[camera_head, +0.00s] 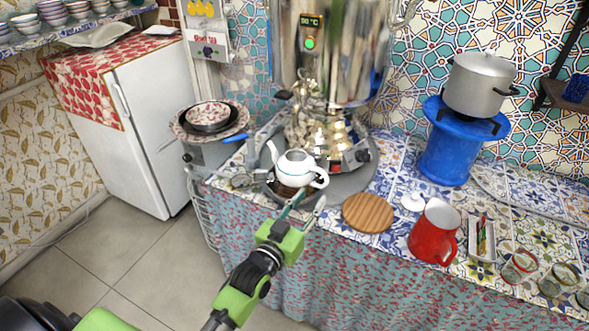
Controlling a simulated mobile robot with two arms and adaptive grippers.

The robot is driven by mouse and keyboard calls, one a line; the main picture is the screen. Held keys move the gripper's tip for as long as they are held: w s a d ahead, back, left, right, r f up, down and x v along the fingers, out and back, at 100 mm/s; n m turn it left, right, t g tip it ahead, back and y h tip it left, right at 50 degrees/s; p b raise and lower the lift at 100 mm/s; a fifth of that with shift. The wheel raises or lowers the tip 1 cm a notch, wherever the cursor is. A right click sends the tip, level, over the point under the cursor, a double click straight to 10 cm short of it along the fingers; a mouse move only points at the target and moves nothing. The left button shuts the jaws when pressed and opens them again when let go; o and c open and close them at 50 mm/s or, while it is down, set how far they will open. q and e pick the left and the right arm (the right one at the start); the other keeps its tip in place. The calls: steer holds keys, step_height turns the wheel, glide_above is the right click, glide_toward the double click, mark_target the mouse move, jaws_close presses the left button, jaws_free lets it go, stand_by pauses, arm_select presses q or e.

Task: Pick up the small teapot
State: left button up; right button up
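The small teapot (294,168) is white with a teal rim and has no lid on. It sits on the dark round tray (350,181) in front of the shiny samovar (322,132), its spout to the left and handle to the right. My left gripper (307,200) is just in front of and below the teapot in the picture. Its fingers are apart with nothing seen between them. One fingertip overlaps the lower front of the teapot; I cannot tell whether it touches. My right gripper is not in view.
A round wooden board (368,213), a small white lid (413,202) and a red pitcher (435,232) stand to the right on the tiled counter. Glasses (519,267) stand farther right. A blue stand (448,150) holds a pot (479,84). The floor (130,255) at left is clear.

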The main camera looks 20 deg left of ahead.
mark_target(325, 183)
arm_select(q)
steer(key=w, duration=0.3)
steer(key=w+f, duration=0.1)
steer(key=w, duration=0.2)
steer(key=w+d, duration=0.1)
steer(key=w, duration=0.3)
steer(key=shift+d+f, duration=0.1)
steer(key=shift+f, duration=0.05)
steer(key=c, duration=0.8)
jaws_close()
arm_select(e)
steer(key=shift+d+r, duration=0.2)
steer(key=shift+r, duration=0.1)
